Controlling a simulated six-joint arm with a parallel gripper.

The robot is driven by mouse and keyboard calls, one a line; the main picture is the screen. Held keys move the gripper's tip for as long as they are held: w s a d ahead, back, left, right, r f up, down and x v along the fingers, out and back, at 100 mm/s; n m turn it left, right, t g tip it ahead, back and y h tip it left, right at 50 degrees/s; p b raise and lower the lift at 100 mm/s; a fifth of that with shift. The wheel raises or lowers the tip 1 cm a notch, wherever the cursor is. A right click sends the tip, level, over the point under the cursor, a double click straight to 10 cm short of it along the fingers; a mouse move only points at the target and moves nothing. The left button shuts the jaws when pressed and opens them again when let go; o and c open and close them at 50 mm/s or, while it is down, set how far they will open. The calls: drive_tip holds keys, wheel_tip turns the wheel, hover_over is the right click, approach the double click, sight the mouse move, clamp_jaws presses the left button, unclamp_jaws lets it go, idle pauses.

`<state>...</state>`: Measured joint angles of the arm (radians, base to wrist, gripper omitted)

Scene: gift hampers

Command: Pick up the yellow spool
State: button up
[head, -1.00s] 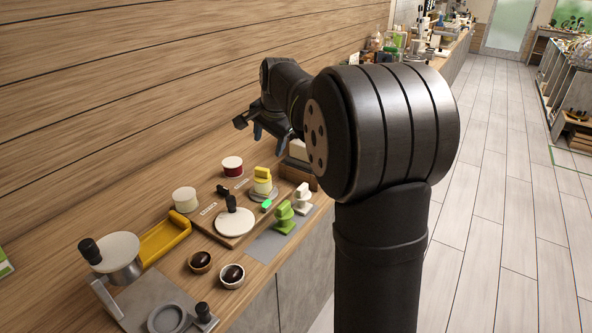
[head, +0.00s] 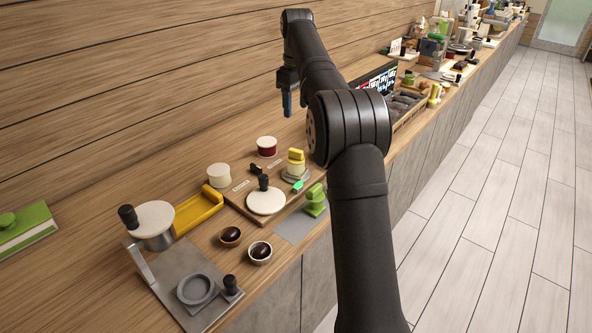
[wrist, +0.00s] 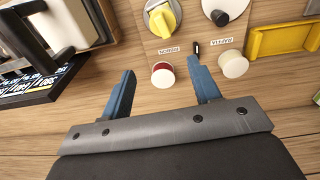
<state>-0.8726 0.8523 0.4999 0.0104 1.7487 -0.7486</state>
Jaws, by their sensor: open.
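My gripper (head: 287,103) is open and empty, pointing down above the counter behind the wooden board. Its blue fingertips show in the wrist view (wrist: 160,75). A yellow-topped piece (head: 296,157) on a round pale base stands at the board's far end; it also shows in the wrist view (wrist: 161,18), beyond the fingertips. It is the likeliest yellow spool, but I cannot tell for sure. A dark red spool with a white top (head: 266,149) stands beside the board; in the wrist view (wrist: 162,77) it appears between the fingers.
A cream spool (head: 219,175) stands beside the board (head: 240,203). A yellow tray (head: 198,211), a green piece (head: 314,203), two small bowls and a metal stand (head: 170,283) are nearer. A dark display panel (head: 377,80) stands beyond. Bare counter lies along the wall.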

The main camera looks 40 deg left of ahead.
sight(296, 150)
wheel_tip(296, 150, down, 12)
drive_tip(key=shift+a+f+n, duration=0.1)
drive_tip(key=shift+a+n, duration=0.05)
drive_tip(key=shift+n, duration=0.95)
drive_tip(key=shift+s+d+f, duration=0.15)
drive_tip(key=shift+d+f, duration=0.05)
drive_tip(key=shift+f, duration=1.1)
drive_tip(key=shift+s+d+f, duration=0.1)
drive_tip(key=shift+d+f, duration=0.05)
drive_tip(key=shift+f, duration=1.15)
drive_tip(key=shift+c, duration=0.5)
drive_tip(key=c, duration=0.9)
drive_tip(key=shift+r, duration=0.1)
